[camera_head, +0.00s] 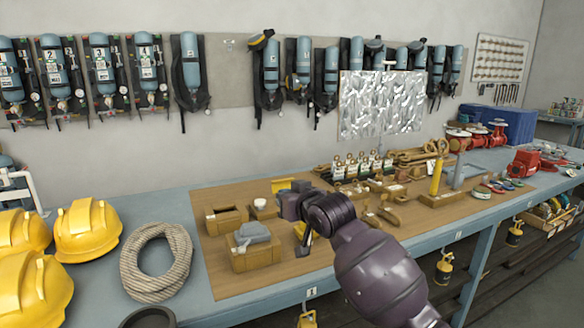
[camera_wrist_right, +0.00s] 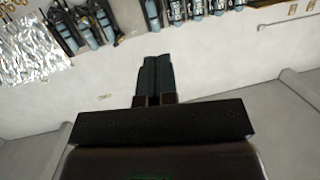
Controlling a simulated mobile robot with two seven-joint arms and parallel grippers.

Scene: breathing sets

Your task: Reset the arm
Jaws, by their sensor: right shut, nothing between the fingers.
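My right arm (camera_head: 375,265) comes into the head view from the bottom right and reaches over the workbench. Its dark wrist hangs above the brown board, near a wooden block with a grey piece on top. In the right wrist view my right gripper (camera_wrist_right: 154,66) has its two dark fingers pressed together, with nothing between them. Behind the fingers is the pale wall. My left gripper is in neither view.
The workbench (camera_head: 208,310) carries a brown board (camera_head: 285,278), a coiled rope (camera_head: 157,262), yellow helmets (camera_head: 88,230), small bottles (camera_head: 362,166) and a blue crate (camera_head: 507,124). Air cylinders (camera_head: 190,62) and a foil sheet (camera_head: 382,104) hang on the wall.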

